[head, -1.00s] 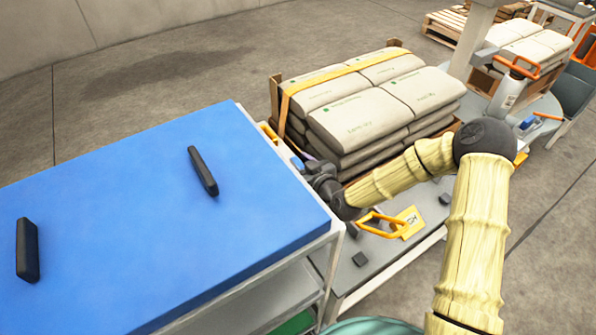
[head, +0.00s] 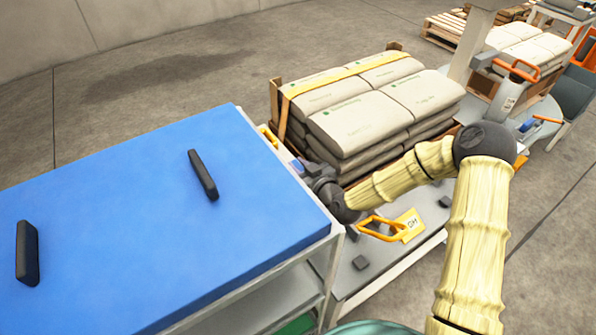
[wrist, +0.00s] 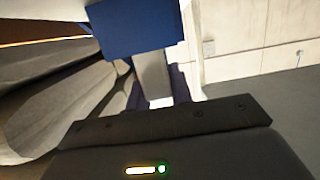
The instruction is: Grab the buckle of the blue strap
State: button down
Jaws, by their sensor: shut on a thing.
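My gripper (head: 300,167) is between the right edge of the blue-topped cart and the pallet of stacked bags. In the wrist view its purple fingers (wrist: 156,100) are closed on a pale grey piece (wrist: 151,72), which I take for the buckle. A dark blue block-like part (wrist: 138,27), perhaps part of the blue strap, is just beyond it. In the head view the held piece is too small and too covered to make out. How the blue part joins the grey piece is not clear.
The blue-topped cart (head: 130,230) with black handles fills the left. Stacked bags (head: 375,115) with an orange strap (head: 340,75) stand close beside my gripper. A grey low deck (head: 385,260) with an orange handle (head: 383,229) lies below my arm. Open floor is behind.

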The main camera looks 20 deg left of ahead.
aim_at(298, 166)
jog(key=shift+r, duration=0.15)
notch_tip(298, 166, up, 10)
jog(key=shift+f+p, duration=0.1)
jog(key=shift+p, duration=0.6)
